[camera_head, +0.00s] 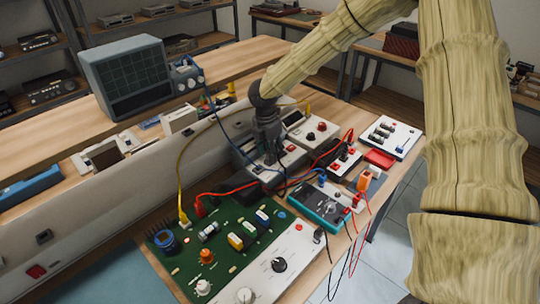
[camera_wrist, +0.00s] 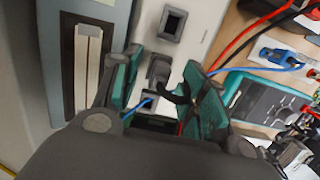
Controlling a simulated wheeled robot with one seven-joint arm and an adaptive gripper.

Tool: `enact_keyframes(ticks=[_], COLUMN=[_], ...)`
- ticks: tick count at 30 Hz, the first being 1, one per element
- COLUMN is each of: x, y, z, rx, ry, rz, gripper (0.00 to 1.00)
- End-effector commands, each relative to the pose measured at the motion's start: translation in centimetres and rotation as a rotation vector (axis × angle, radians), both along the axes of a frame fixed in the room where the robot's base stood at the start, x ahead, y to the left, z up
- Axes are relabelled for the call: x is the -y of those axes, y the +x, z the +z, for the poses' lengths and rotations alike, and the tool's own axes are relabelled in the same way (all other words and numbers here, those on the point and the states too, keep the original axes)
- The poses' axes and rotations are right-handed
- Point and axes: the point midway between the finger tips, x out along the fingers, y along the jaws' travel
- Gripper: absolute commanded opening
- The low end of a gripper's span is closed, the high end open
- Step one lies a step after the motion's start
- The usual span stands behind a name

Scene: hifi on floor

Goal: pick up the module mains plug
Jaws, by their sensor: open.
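A dark plug (camera_wrist: 158,70) with a black cable sits on a pale strip in the wrist view; it looks like the module mains plug. My gripper (camera_wrist: 163,60) is open, with one green-padded finger on each side of the plug. I cannot tell whether either pad touches it. In the head view my gripper (camera_head: 270,154) points down over the grey-white equipment on the bench, and it hides the plug there.
An empty square socket (camera_wrist: 172,23) lies just beyond the plug. Red, black and blue leads run close on the right. A green circuit board (camera_head: 222,247), a teal meter (camera_head: 318,205) and a red tray (camera_head: 379,159) crowd the bench.

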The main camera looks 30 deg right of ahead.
Motion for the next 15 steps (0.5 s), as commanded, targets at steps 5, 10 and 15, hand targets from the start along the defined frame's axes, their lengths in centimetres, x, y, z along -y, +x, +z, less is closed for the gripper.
enact_keyframes(ticks=[5, 10, 15], x=[0.1, 0.1, 0.1], y=[0.1, 0.1, 0.1], z=[-1.2, -1.5, -1.5], rx=[0.0, 0.002, 0.001], ry=[0.001, 0.001, 0.0], rz=[0.001, 0.001, 0.001], gripper=[0.43, 0.43, 0.36])
